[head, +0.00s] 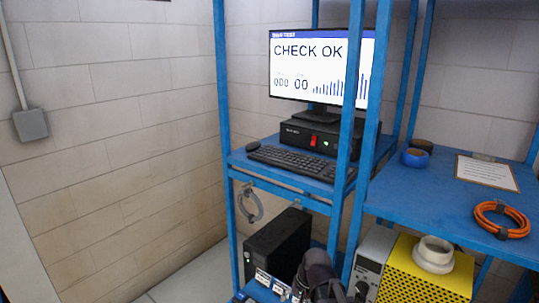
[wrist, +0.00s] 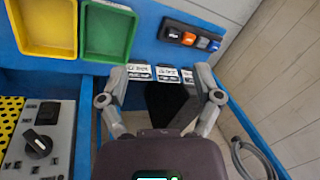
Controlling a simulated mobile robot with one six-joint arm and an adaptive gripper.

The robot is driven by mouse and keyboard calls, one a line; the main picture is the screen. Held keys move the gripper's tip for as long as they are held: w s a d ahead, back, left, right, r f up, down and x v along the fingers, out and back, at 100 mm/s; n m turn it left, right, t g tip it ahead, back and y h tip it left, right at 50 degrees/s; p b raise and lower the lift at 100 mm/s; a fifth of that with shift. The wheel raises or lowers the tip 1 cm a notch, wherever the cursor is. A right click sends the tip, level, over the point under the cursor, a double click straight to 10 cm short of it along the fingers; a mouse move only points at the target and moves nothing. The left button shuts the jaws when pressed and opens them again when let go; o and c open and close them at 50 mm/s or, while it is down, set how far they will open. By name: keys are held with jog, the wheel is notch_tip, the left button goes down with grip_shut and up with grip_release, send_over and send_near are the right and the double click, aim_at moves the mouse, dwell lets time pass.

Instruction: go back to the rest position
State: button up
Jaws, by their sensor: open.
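My gripper (wrist: 160,82) is open in the wrist view, its two grey fingers spread apart with nothing held between them. Beyond the fingers are small white label cards (wrist: 140,71) on a blue edge and a black computer tower (wrist: 170,105). In the head view my dark wrist shows at the bottom, in front of the lower shelf, close to the tower (head: 278,245) and the label cards (head: 263,276). The fingertips cannot be made out clearly there.
Blue rack posts (head: 358,150) stand close around my arm. A monitor (head: 320,68) reads "CHECK OK" above a keyboard (head: 300,162). A yellow instrument (head: 425,280) stands to the right. Yellow (wrist: 47,28) and green (wrist: 107,32) bins and a grey cable (wrist: 252,155) show in the wrist view.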

jog(key=s+d+n+g+h, duration=0.1)
jog(key=s+d+n+h, duration=0.1)
jog(key=d, duration=0.7)
jog(key=s+h, duration=0.1)
jog(key=s, duration=0.1)
jog(key=shift+s+d+f+n, duration=0.3)
jog(key=shift+s+f, duration=0.1)
